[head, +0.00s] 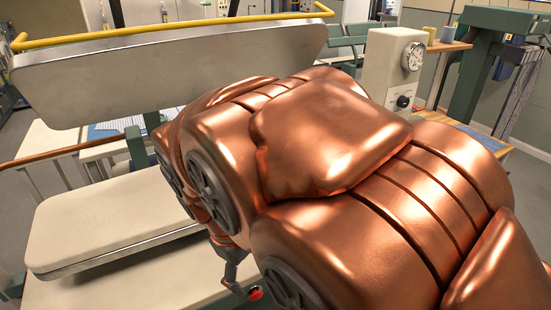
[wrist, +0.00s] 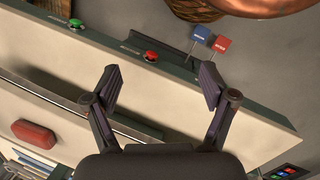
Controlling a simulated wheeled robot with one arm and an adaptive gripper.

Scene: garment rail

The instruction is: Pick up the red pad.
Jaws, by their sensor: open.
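In the wrist view, a red rounded pad (wrist: 33,135) lies on a pale flat surface (wrist: 75,92) at the left edge. My gripper (wrist: 160,78) is open, with its two dark fingers apart and nothing between them. The pad is outside the fingers, to the left of the left one and apart from it. In the head view, my gripper (head: 234,277) hangs partly hidden beneath my copper-coloured arm, near a padded pressing board (head: 115,215). A small red spot (head: 256,293) shows beside it; I cannot tell what it is.
In the wrist view, a green button (wrist: 75,23) and a red button (wrist: 151,56) sit on the dark edge strip. Small blue (wrist: 201,33) and red (wrist: 221,44) plates are beyond it. In the head view, a raised metal press plate (head: 170,70) stands behind the board.

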